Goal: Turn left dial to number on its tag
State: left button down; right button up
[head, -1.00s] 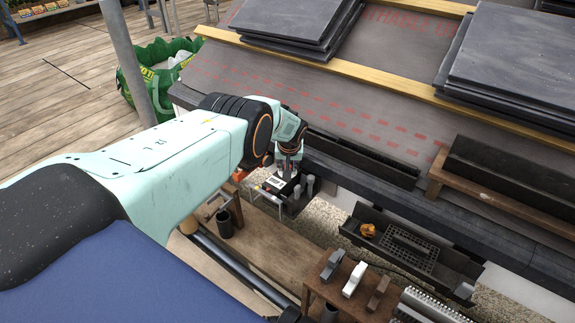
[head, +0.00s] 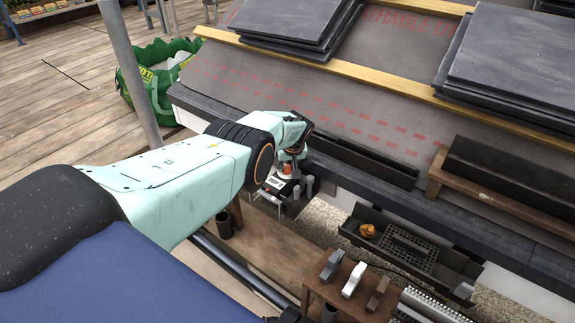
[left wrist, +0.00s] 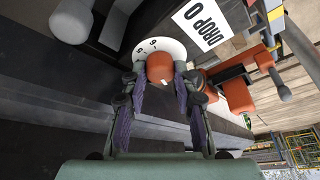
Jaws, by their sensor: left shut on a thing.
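In the left wrist view, a white dial disc (left wrist: 178,47) with dark numerals is partly hidden behind an orange-red knob (left wrist: 160,67) with a small white mark. My left gripper (left wrist: 160,80) is shut on this knob, one finger on each side. In the head view my left gripper (head: 288,167) is at the dark box under the roof edge, where the white tag (head: 279,184) also shows small. My right gripper is not seen.
Another orange-red part (left wrist: 238,96) and grey rounded posts (left wrist: 72,20) stand close to the fingers. Right of the box is a dark tray (head: 410,250) with a grate. A wooden stand (head: 330,297) holds several tools. Slate stacks (head: 515,60) lie on the roof.

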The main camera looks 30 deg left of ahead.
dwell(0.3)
pick_arm(q)
jog(key=c, duration=1)
grip_release()
jog(key=shift+m, duration=0.3)
